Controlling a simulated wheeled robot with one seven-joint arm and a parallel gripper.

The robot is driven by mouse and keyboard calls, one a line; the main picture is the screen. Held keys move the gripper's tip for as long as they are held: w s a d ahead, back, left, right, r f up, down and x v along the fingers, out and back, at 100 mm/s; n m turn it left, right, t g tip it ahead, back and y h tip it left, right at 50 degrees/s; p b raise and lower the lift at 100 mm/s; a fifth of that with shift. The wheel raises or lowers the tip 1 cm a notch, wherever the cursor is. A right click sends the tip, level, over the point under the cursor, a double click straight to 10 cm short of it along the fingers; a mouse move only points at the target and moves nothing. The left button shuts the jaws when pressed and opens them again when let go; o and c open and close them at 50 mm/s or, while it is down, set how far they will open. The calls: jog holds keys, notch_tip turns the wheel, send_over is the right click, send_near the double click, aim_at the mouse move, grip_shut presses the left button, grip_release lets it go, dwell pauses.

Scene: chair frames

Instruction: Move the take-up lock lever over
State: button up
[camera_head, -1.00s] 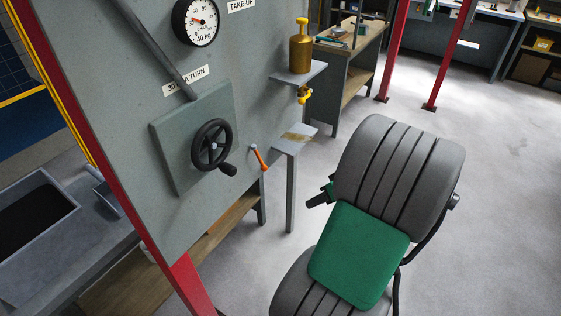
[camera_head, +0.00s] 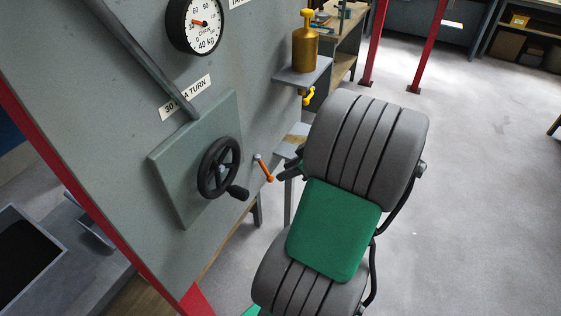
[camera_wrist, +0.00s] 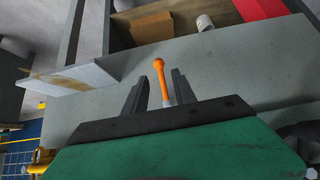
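The orange lock lever (camera_head: 263,168) is on the grey panel, right of the black handwheel (camera_head: 218,168). In the head view it slants down to the right, its rounded knob low. My gripper (camera_head: 290,172) shows dark fingers just right of the lever, partly hidden behind my arm. In the wrist view my gripper (camera_wrist: 160,88) is open, its two dark fingers apart. The orange lever (camera_wrist: 162,78) shows in the gap between them, its knob past the fingertips. Contact with either finger cannot be made out.
A dial gauge (camera_head: 194,24) is at the top. A grey bin (camera_head: 25,262) is lower left.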

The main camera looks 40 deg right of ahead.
aim_at(273, 178)
jog(key=shift+w+a+f+b, duration=0.1)
jog(key=shift+w+f+b, duration=0.1)
jog(key=shift+f+b, duration=0.25)
jog(key=b+x, duration=0.3)
jog(key=x, duration=0.4)
jog(key=shift+s+r, duration=0.1)
jog(key=shift+c, duration=0.8)
grip_shut()
jog(key=shift+d+p+v, duration=0.2)
jog(key=shift+p+v, duration=0.45)
jog(key=shift+v, duration=0.75)
jog(key=shift+s, duration=0.1)
